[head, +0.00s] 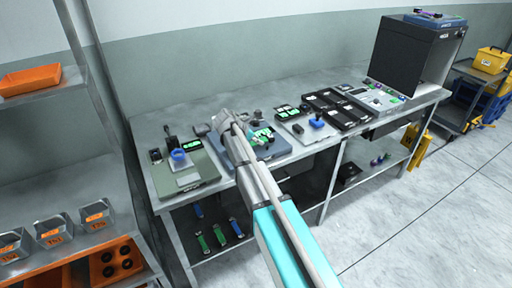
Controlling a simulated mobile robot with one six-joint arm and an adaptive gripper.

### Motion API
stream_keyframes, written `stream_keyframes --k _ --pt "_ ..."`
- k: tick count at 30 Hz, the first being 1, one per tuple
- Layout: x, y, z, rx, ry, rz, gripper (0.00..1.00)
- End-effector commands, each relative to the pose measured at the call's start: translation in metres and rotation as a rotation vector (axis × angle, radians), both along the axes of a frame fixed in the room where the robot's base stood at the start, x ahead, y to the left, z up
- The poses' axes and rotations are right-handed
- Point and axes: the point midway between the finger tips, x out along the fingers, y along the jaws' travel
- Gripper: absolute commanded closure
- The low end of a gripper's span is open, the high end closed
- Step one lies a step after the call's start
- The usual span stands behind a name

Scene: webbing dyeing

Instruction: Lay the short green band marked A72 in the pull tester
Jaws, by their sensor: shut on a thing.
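My gripper (257,139) is above the blue-grey bench device (279,151) on the metal workbench, with my arm reaching in from the lower right. It is shut on a small green piece (263,132), which looks like the short green band. The mark A72 is too small to read. The blue-grey device may be the pull tester; my gripper and arm hide much of it. I cannot tell whether the green piece touches the device.
A green-grey device (198,180) with a blue roll stands to the left. A pale device (299,131) and black trays (335,108) are to the right, before a dark cabinet (405,55). Green and blue bands lie on the lower shelf (262,210). Orange bins (30,80) stand left.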

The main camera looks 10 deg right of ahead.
Motion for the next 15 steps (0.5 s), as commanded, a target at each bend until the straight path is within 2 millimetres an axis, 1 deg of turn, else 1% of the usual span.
stream_keyframes --k 1,6,15 --pt "-0.0002 -0.0002 -0.0091 0.000 0.000 0.000 1.00" --pt "-0.0002 -0.0003 -0.0177 0.000 0.000 0.000 1.00" --pt "-0.0003 -0.0005 -0.0180 0.000 0.000 0.000 1.00"
